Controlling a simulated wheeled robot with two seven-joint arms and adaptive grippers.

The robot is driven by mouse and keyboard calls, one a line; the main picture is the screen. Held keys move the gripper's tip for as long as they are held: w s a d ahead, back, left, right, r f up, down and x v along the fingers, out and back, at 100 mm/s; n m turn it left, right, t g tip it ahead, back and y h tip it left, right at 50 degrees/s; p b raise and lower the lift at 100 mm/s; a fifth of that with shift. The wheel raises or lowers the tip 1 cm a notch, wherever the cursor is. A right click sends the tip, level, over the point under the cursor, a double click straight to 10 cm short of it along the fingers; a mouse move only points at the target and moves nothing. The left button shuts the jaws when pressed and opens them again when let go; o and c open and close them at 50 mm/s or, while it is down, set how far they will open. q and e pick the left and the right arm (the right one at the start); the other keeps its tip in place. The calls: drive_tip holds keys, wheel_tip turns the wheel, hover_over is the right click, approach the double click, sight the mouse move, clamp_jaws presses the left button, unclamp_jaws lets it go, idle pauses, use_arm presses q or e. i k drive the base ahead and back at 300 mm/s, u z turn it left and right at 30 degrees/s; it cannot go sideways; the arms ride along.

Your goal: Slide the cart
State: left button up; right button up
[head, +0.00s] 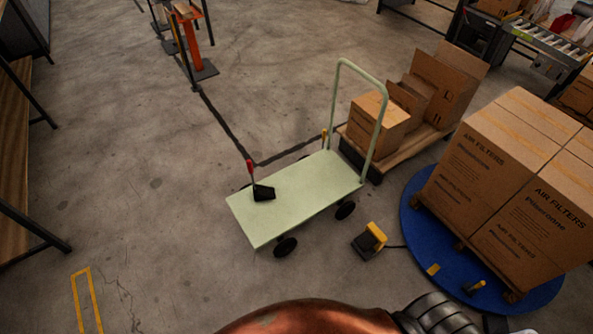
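A pale green platform cart (295,202) stands on the concrete floor in the middle of the head view. Its looped push handle (357,76) rises at its right end. Dark wheels (285,247) show under its near side. A small black object (264,193) sits on the left part of the deck, by a short red-tipped post (250,170). Neither of my grippers is in view.
Behind the cart's handle, a low pallet (410,148) carries brown boxes (379,122). A blue round platform (411,212) with large air filter boxes (490,170) is at right. A yellow and black floor device (370,241) lies close to the cart. Floor left of the cart is clear.

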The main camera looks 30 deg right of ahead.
sight(304, 189)
drive_tip(key=u, duration=0.9)
drive_tip(key=i, duration=4.1)
drive_tip(key=z, duration=3.65)
drive_tip(key=i, duration=0.5)
drive_tip(key=z, duration=0.1)
drive_tip(key=k, duration=0.4)
